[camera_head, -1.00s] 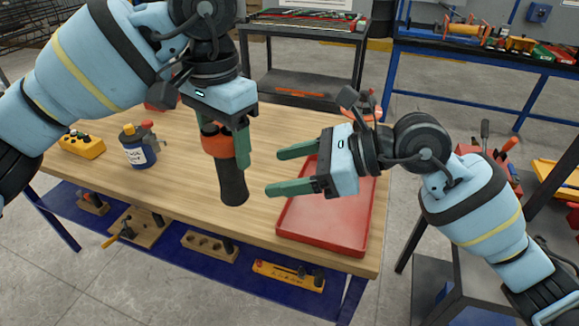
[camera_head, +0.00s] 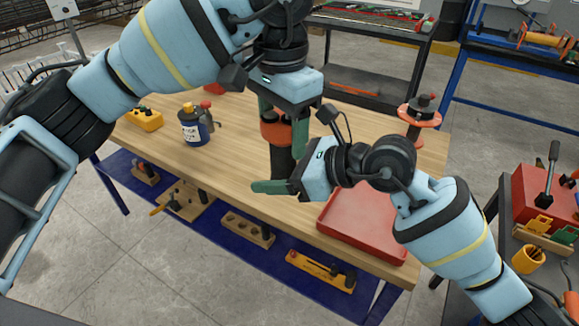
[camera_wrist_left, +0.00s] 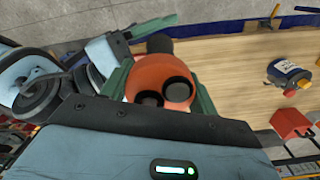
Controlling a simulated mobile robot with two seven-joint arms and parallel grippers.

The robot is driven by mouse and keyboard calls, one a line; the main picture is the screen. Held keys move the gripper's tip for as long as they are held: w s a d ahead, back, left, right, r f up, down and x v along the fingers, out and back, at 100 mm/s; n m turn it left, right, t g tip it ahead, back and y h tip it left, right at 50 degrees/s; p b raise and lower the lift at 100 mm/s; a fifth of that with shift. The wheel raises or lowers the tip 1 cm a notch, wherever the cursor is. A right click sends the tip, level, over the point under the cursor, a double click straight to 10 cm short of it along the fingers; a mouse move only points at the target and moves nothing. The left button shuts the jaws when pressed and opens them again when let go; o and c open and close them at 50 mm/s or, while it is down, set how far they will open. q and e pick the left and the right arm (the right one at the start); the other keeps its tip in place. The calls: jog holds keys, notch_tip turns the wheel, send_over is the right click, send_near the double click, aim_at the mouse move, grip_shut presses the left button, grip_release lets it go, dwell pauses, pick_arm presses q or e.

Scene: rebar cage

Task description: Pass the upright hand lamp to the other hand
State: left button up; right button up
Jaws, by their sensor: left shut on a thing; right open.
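The hand lamp, an orange body (camera_head: 275,131) over a black lower part (camera_head: 283,160), hangs upright above the table. My left gripper (camera_head: 282,135) is shut on its upper part from above. In the left wrist view the lamp's orange end (camera_wrist_left: 160,77), with two dark round parts, sits between the green fingers. My right gripper (camera_head: 277,184) is open at the lamp's lower end. One green finger crosses in front of the black part; the other finger is hidden, so I cannot tell whether it touches the lamp.
A red tray (camera_head: 362,227) lies on the wooden table (camera_head: 235,165) below the right gripper. A blue can (camera_head: 194,131) and a yellow control box (camera_head: 144,119) stand at the left. A red-and-black stand (camera_head: 420,113) is at the right back. The table's left middle is clear.

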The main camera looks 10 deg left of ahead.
jog(key=c, duration=1.1)
pick_arm(q)
jog(key=o, duration=1.3)
jog(key=shift+c, duration=0.2)
pick_arm(e)
jog(key=shift+c, duration=0.9)
pick_arm(q)
notch_tip(320, 180, up, 12)
